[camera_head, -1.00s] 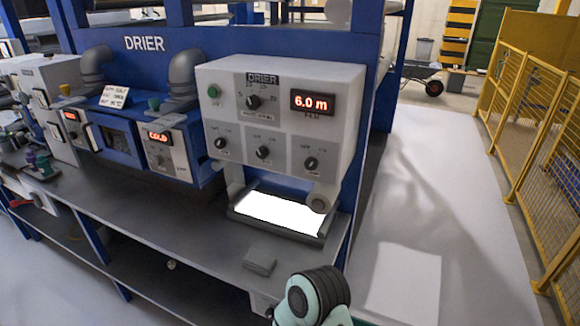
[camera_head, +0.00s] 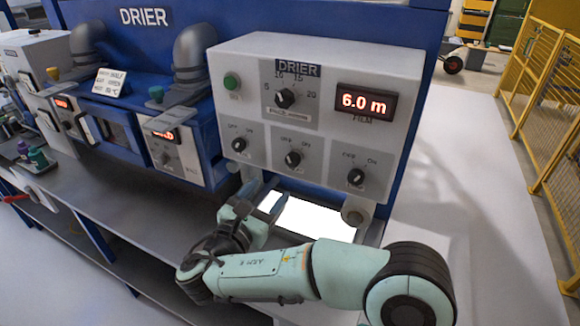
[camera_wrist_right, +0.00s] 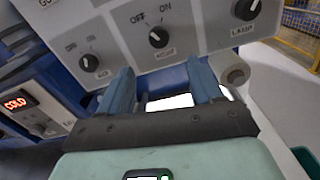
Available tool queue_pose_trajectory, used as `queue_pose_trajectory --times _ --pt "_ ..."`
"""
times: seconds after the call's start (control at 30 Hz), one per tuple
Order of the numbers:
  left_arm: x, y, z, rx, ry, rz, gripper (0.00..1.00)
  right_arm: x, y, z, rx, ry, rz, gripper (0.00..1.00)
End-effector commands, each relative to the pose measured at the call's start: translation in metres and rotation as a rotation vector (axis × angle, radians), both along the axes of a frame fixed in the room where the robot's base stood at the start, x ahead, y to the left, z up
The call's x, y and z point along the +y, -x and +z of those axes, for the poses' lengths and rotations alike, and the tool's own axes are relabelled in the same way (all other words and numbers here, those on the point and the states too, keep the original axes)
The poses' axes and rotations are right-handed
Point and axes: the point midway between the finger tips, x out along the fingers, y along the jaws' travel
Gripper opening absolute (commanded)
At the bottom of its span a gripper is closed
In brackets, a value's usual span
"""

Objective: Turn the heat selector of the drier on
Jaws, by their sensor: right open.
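The drier panel (camera_head: 325,130) is a light grey box with a dial above and three black OFF/ON knobs in a lower row: left (camera_head: 239,144), middle (camera_head: 293,159) and right (camera_head: 356,177). In the right wrist view, left (camera_wrist_right: 89,63), middle (camera_wrist_right: 158,37) and right (camera_wrist_right: 246,9) knobs show; the right one reads LAMP. My right gripper (camera_head: 262,200) is open and empty below the panel, apart from the knobs. In the wrist view its fingers (camera_wrist_right: 160,70) point toward the middle knob. My left gripper is not in view.
A red display (camera_head: 366,104) reads 6.0 m. A bright white plate (camera_head: 315,218) and a roller (camera_head: 354,210) lie under the panel. A blue unit with another knob stands left; its display (camera_wrist_right: 16,103) reads COLD. Floor is clear right, before a yellow fence (camera_head: 550,150).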

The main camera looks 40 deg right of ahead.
Motion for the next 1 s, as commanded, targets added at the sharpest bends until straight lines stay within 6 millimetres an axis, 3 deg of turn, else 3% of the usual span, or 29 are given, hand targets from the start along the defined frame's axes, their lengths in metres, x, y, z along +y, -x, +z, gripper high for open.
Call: queue_pose_trajectory --times 0.3,0.5,0.97,1.0 --pt "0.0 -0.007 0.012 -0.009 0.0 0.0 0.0 -0.062 -0.031 0.001 -0.001 -0.001 -0.004 0.65" --pt "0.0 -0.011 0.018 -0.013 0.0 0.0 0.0 -0.088 -0.045 0.001 0.001 -0.001 -0.002 0.65" --pt "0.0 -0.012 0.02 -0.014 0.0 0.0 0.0 -0.098 -0.051 -0.001 0.001 -0.003 0.001 0.65" --pt "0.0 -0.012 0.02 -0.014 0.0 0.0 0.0 -0.098 -0.051 -0.001 0.001 -0.003 0.001 0.52"
